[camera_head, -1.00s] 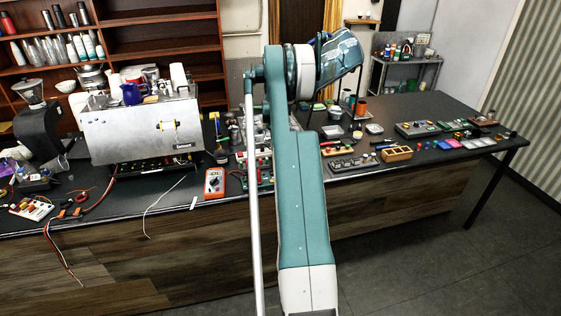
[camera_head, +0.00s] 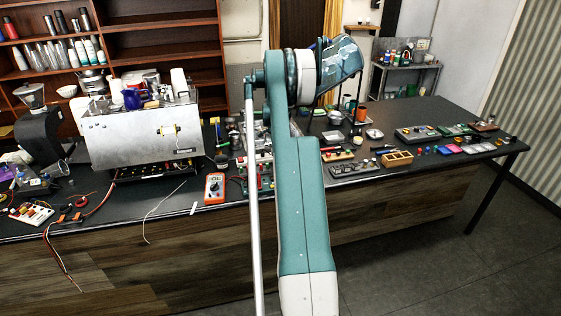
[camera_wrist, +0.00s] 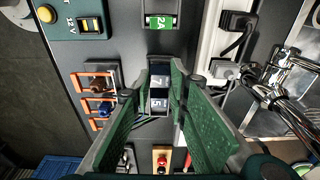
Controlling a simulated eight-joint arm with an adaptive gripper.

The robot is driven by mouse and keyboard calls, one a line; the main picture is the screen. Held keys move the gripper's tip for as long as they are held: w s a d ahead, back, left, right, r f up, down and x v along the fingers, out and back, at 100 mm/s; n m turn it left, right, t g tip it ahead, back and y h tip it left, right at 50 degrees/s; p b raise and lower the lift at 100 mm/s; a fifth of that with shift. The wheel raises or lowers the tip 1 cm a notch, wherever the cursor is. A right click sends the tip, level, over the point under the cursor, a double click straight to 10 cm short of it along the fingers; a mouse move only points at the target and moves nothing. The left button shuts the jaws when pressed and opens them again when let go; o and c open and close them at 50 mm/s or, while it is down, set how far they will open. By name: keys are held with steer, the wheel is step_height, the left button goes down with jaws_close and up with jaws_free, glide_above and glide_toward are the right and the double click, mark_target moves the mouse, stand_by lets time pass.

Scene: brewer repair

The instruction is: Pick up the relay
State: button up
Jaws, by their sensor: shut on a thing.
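In the wrist view my gripper (camera_wrist: 160,80) reaches in with its two green-padded fingers. Between its fingertips is a small dark block with white figures 7 and 5 (camera_wrist: 159,98). The fingers are closed against its sides. It looks like the relay, but its markings do not confirm this. Its lower part is partly hidden, and I cannot tell whether it is clear of the surface below.
In the wrist view a green-labelled 2A module (camera_wrist: 160,20) sits ahead, and a 12V unit (camera_wrist: 78,18) is at upper left. Orange-framed parts (camera_wrist: 97,95) stand left, and metal fittings (camera_wrist: 290,75) right. In the head view a steel brewer (camera_head: 135,135) stands on the dark bench (camera_head: 430,110).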

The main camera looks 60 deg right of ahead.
step_height(320, 180, up, 9)
stand_by(0.5)
stand_by(0.5)
steer(key=w+a+b, duration=0.1)
steer(key=w+a, duration=0.1)
steer(key=a, duration=0.7)
steer(key=w+a+f+b, duration=0.1)
steer(key=w+a, duration=0.1)
steer(key=a, duration=0.7)
steer(key=shift+f, duration=0.25)
steer(key=shift+a, duration=0.1)
steer(key=shift+f+b, duration=0.25)
steer(key=shift+b, duration=0.05)
steer(key=shift+f+b, duration=0.7)
steer(key=shift+f, duration=1.95)
steer(key=shift+f+b, duration=0.7)
steer(key=shift+b, duration=0.3)
stand_by(0.5)
